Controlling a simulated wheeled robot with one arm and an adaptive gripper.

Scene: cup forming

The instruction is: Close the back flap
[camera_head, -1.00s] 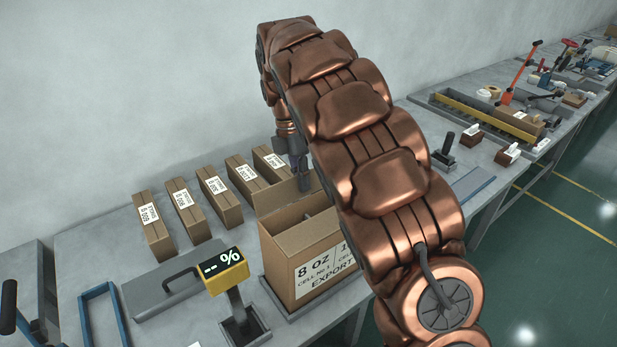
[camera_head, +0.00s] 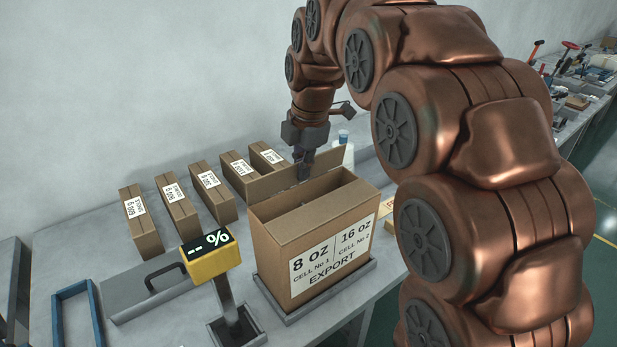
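The open cardboard box (camera_head: 310,250), marked 8 OZ, 16 OZ and EXPORT, stands on a grey tray (camera_head: 284,316) on the bench. Its back flap (camera_head: 272,185) stands up along the rear edge, and a divider shows inside the open top. My gripper (camera_head: 303,177) points down at the back flap, near the middle of its length.
Several closed, labelled boxes (camera_head: 213,192) stand in a row behind and left. A yellow percent display (camera_head: 209,256) on a post stands close at the box's front left. A grey plate with a handle (camera_head: 150,289) lies further left. My arm blocks the right side.

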